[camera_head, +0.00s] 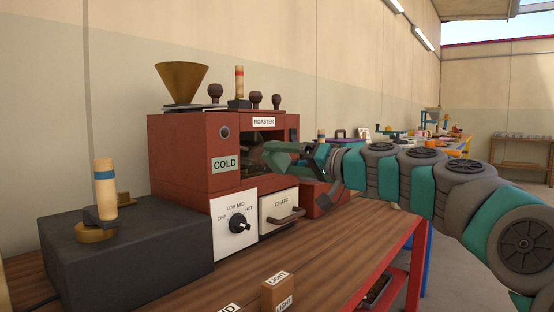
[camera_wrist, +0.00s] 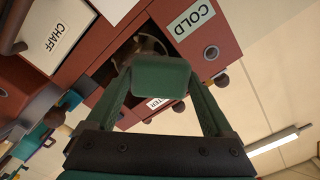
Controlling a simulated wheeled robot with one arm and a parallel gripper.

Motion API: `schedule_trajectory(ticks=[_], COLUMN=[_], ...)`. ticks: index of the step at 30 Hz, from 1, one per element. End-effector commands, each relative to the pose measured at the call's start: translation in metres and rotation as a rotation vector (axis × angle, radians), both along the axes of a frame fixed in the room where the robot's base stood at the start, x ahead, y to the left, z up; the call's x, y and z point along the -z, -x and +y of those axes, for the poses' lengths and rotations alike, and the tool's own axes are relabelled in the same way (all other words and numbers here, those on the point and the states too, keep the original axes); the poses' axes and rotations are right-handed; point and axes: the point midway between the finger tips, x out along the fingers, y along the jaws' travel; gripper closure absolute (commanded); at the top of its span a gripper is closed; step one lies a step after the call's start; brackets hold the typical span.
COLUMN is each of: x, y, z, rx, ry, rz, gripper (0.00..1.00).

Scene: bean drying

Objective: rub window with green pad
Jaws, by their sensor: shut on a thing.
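The red roaster (camera_head: 180,150) stands on the wooden table, with a "COLD" sign on its front. Its window (camera_head: 262,137) is a dark recess below the "ROASTER" label, partly hidden by my gripper. My gripper (camera_head: 285,150) is in front of the window, reaching in from the right. In the wrist view, my gripper (camera_wrist: 161,85) is shut on the green pad (camera_wrist: 162,76), which sits between both fingertips. The window (camera_wrist: 128,52) shows behind the pad there, partly covered by it. I cannot tell whether the pad touches the window.
The chaff drawer (camera_head: 279,212) with its handle and the dial panel (camera_head: 234,224) are below the window. A dark block (camera_head: 125,255) carries a blue-banded wooden peg (camera_head: 104,190) at left. A small "LIGHT" block (camera_head: 279,293) stands at the table's front. Bare wood (camera_head: 345,245) lies right of it.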

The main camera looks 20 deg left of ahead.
Motion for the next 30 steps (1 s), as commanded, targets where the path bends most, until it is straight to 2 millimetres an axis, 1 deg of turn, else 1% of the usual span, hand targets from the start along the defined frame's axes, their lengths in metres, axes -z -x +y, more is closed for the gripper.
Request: schedule_trajectory(ticks=[5, 18, 22, 30], x=[0.000, -0.001, 0.000, 0.001], y=[-0.005, -0.019, -0.021, -0.022], z=[0.010, 0.048, 0.052, 0.053], rx=[0.000, -0.001, -0.001, -0.001], ry=[0.002, 0.003, 0.002, 0.002], rz=[0.002, -0.001, 0.000, 0.000], gripper=[0.58, 0.58, 0.58, 0.58])
